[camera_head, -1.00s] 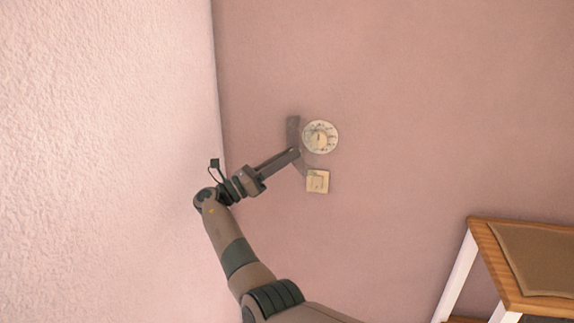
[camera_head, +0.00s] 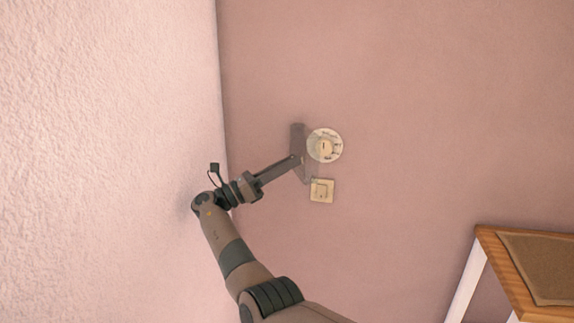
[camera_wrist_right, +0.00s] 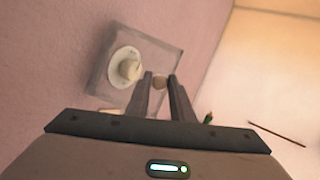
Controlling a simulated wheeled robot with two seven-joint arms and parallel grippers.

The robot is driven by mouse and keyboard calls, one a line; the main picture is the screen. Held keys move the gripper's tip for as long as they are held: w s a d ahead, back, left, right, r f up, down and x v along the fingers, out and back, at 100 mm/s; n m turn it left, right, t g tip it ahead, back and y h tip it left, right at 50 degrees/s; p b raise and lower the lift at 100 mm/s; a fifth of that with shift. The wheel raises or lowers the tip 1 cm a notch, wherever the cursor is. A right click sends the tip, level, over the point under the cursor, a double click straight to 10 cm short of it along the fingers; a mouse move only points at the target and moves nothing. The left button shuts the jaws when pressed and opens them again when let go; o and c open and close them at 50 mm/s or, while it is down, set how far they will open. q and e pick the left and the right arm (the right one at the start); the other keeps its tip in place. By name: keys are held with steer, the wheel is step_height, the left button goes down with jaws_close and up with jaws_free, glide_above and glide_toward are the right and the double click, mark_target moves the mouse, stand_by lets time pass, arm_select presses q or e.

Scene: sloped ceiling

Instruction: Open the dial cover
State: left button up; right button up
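A round white dial (camera_head: 324,146) with a raised centre knob is on the pink wall in the head view. It also shows in the right wrist view (camera_wrist_right: 125,68), behind or inside a translucent greyish square panel that looks like the dial cover (camera_wrist_right: 163,52). In the head view a narrow greyish strip (camera_head: 297,138) stands just left of the dial; how far the cover is open I cannot tell. My right gripper (camera_head: 299,160) is just below-left of the dial. In the wrist view its fingers (camera_wrist_right: 160,78) are apart, with a small round brownish thing between them; contact is unclear.
A small square cream wall plate (camera_head: 321,190) is just below the dial. A wooden piece of furniture with a brown top (camera_head: 540,268) stands at the lower right. The wall right of the dial is clear.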

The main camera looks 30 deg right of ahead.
mark_target(309, 139)
steer(key=o, duration=0.3)
